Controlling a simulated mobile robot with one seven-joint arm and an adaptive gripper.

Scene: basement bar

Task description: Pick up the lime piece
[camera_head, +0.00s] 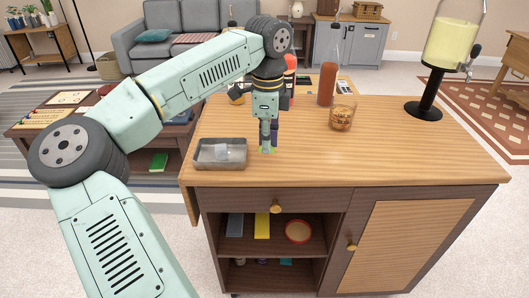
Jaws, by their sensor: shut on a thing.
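My gripper (267,146) points straight down over the wooden bar top, close to its surface and just right of the metal tray. It is shut on the lime piece (268,150). Only a small bit of green shows at the fingertips; the rest is hidden by the fingers. I cannot tell whether the lime piece still touches the bar top.
The shallow metal tray (220,166) holds a pale, clear lump. A glass of amber drink (341,117), a reddish bottle (327,84) and a drink dispenser (449,45) stand farther back. The bar top (410,155) is clear at the front right.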

